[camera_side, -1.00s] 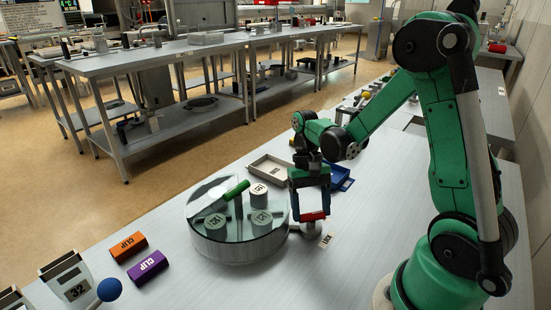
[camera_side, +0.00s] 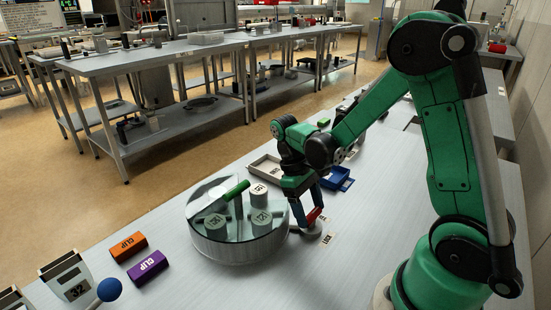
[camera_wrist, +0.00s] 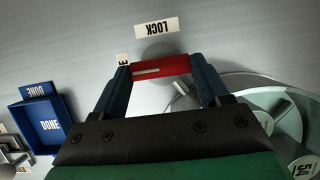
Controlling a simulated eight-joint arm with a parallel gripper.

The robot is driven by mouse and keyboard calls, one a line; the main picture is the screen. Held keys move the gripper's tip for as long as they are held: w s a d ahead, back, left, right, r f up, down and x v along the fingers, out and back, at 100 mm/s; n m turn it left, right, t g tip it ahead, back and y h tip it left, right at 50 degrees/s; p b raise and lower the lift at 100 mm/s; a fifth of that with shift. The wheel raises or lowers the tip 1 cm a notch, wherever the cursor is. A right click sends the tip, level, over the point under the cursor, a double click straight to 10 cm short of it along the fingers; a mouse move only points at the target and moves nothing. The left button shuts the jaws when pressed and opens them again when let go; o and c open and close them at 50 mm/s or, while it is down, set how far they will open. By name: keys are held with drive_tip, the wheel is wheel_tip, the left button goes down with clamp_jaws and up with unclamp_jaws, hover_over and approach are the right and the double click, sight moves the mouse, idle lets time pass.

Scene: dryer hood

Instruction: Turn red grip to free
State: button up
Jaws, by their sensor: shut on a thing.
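The red grip (camera_side: 314,215) sits on a small round grey base beside the glass-topped drum (camera_side: 238,254). My gripper (camera_side: 308,216) is shut on the red grip; in the wrist view the blue fingers of my gripper (camera_wrist: 160,70) close on both ends of the red grip (camera_wrist: 160,66). A LOCK label (camera_wrist: 156,28) lies on the table just beyond the grip. Another label (camera_wrist: 122,60) is mostly hidden behind the left finger, with only one letter showing. The drum has a green handle (camera_side: 235,190) on its clear lid and several numbered grey cylinders inside.
An orange CLIP block (camera_side: 128,247) and a purple CLIP block (camera_side: 147,267) lie left of the drum. A blue DONE tray (camera_wrist: 40,127) and a pale tray (camera_side: 265,167) stand behind my gripper.

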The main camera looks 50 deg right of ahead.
idle(0.4)
drive_tip(key=o, duration=1)
drive_tip(key=shift+v, duration=2.8)
drive_tip(key=a+r+t, duration=0.5)
drive_tip(key=a+t, duration=0.2)
drive_tip(key=t, duration=0.4)
drive_tip(key=shift+s+a+t, duration=0.2)
drive_tip(key=shift+a+t, duration=0.05)
drive_tip(key=shift+t, duration=0.05)
